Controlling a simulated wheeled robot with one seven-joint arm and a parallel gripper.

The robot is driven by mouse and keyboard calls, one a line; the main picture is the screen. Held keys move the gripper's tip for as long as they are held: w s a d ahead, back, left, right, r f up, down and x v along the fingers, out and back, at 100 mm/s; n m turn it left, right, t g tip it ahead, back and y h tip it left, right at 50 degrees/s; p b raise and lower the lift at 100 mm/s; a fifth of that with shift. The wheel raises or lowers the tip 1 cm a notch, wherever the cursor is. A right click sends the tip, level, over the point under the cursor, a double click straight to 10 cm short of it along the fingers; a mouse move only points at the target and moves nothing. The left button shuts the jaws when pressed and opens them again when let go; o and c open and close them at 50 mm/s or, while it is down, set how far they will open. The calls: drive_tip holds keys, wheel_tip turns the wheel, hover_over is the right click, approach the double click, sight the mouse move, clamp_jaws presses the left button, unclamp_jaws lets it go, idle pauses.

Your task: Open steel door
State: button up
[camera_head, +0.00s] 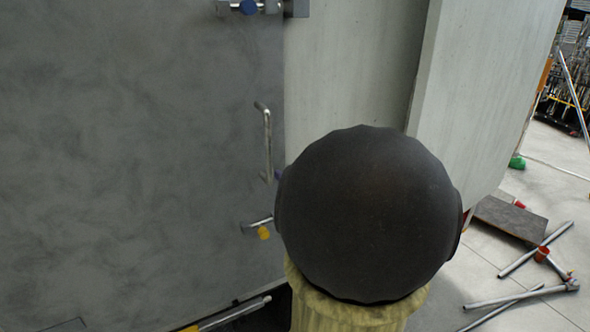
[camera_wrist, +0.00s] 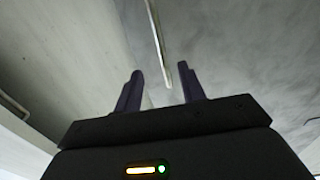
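The grey steel door (camera_head: 130,150) fills the left of the head view. A thin vertical bar handle (camera_head: 267,142) stands near its right edge. Below it is a short metal lever with a yellow part (camera_head: 263,231). At the top of the door edge is a metal latch with a blue part (camera_head: 248,7). In the wrist view, my gripper (camera_wrist: 161,74) is open, with two dark purple fingers apart. The bar handle (camera_wrist: 157,40) shows ahead, its end between the fingertips in the picture; I cannot tell that it touches either finger. My arm hides most of the gripper in the head view.
A pale wall panel (camera_head: 350,70) stands right of the door edge. Metal tubes (camera_head: 520,297) and a flat grey plate (camera_head: 510,216) lie on the floor at right. Shelving with goods (camera_head: 570,70) stands at the far right. A metal rod (camera_head: 235,312) shows low by the door.

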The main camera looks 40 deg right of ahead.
sight(269, 151)
drive_tip(key=shift+r, duration=0.15)
drive_tip(key=x, duration=1.3)
drive_tip(key=shift+w+r, duration=0.1)
drive_tip(key=shift+c, duration=0.4)
clamp_jaws()
drive_tip(key=shift+a, duration=0.1)
drive_tip(key=shift+a+b+v, duration=0.15)
drive_tip(key=shift+b+v, duration=0.2)
drive_tip(key=shift+v, duration=1.3)
drive_tip(key=shift+a+b+v, duration=0.15)
drive_tip(key=shift+b+v, duration=0.15)
drive_tip(key=shift+v, duration=1.35)
